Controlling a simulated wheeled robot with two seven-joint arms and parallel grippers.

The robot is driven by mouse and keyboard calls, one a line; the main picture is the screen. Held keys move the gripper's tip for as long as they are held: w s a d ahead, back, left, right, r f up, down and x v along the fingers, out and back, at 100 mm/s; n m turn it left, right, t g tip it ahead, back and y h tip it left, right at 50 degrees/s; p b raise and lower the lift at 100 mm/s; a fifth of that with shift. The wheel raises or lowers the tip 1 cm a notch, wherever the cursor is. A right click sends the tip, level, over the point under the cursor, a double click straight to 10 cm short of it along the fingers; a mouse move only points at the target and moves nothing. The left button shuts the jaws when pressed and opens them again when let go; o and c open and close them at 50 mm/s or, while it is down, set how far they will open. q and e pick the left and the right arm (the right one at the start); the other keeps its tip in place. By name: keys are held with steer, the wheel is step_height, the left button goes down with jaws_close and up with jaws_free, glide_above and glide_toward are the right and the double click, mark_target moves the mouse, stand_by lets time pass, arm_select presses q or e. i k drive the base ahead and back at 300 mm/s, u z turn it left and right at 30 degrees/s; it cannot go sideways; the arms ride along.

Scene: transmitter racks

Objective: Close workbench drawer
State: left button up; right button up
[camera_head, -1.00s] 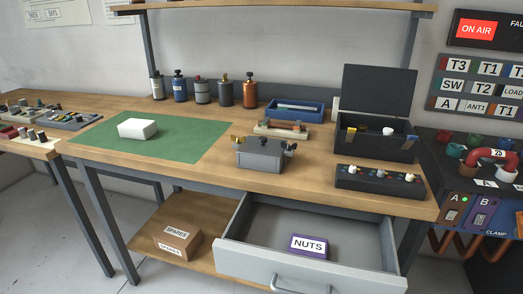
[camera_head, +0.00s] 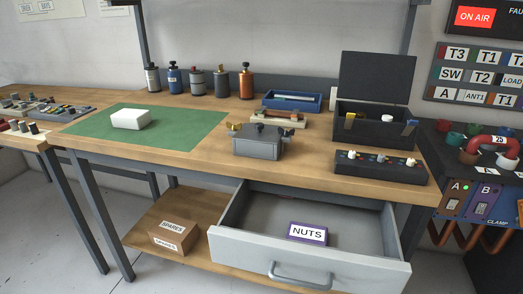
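The workbench drawer (camera_head: 312,258) is a light grey drawer under the right part of the workbench (camera_head: 215,164). It is pulled well out, and its inside shows. A purple box labelled NUTS (camera_head: 308,233) lies in it, toward the front. The drawer's front carries a grey bar handle (camera_head: 300,277) near the bottom of the view. Neither of my grippers shows, so I cannot place them relative to the drawer.
On the bench are a green mat (camera_head: 185,136) with a white block (camera_head: 131,119), a grey metal box (camera_head: 257,145), an open black case (camera_head: 376,126) and a dark switch strip (camera_head: 380,168). Grey floor lies at left.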

mark_target(363, 254)
steer(key=u, duration=0.05)
steer(key=k, duration=1.05)
steer(key=z, duration=0.8)
steer(key=i, duration=0.85)
steer(key=u, duration=0.75)
